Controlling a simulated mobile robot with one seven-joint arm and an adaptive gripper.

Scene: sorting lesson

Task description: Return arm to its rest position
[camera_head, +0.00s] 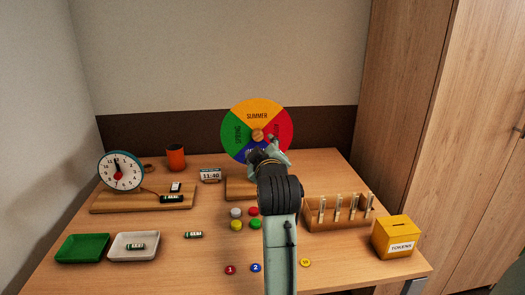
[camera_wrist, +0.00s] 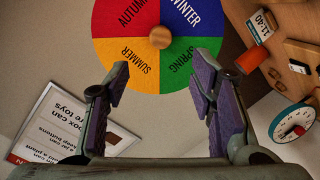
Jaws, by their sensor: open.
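My gripper (camera_wrist: 164,78) is open, with its two fingers apart and nothing between them. In the head view my gripper (camera_head: 268,153) is raised over the table, in front of the lower part of the season wheel (camera_head: 258,112). The wheel also shows in the wrist view (camera_wrist: 185,62), ahead of the fingertips, with its round wooden knob (camera_wrist: 160,37) above the gap between them. In the head view SUMMER is at the top of the wheel, and my gripper partly hides the blue sector. My arm reaches forward from the bottom of the head view.
A wooden rack (camera_head: 318,215) with several upright pegs and a yellow token box (camera_head: 394,240) stand right of my arm. Left are a clock (camera_head: 121,171), an orange cup (camera_head: 176,158), a green tray (camera_head: 70,248) and a white tray (camera_head: 122,253). Coloured discs (camera_head: 236,224) lie beside my arm.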

